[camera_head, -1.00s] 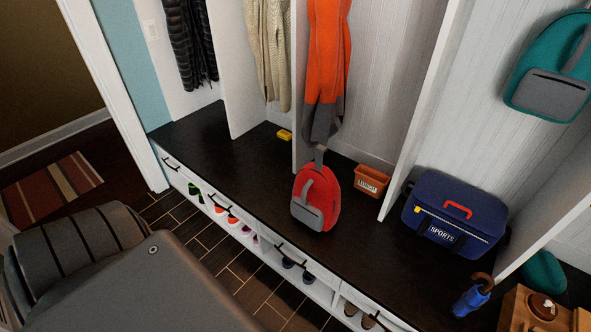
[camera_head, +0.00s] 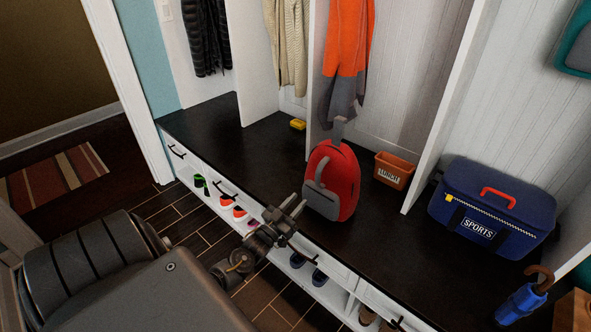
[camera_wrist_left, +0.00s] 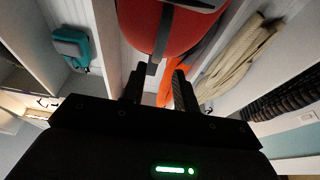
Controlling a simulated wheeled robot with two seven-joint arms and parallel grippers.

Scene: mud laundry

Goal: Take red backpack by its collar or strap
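The red backpack (camera_head: 338,180) stands upright on the dark bench top, with a grey front pocket and a grey loop strap (camera_head: 339,129) at its top. My left gripper (camera_head: 296,203) is just in front of the backpack's lower left side, above the shoe cubbies. Its two fingers are apart with nothing seen between them. In the left wrist view the backpack (camera_wrist_left: 165,25) fills the upper middle, beyond the open fingers (camera_wrist_left: 158,85), and a grey strap hangs into the gap's line of sight. My right gripper is not in view.
An orange bin (camera_head: 393,171) and a blue sports bag (camera_head: 492,210) sit on the bench to the right. White dividers (camera_head: 445,105) split the bench. An orange garment (camera_head: 345,60) hangs behind the backpack. A blue umbrella (camera_head: 522,303) is at the lower right.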

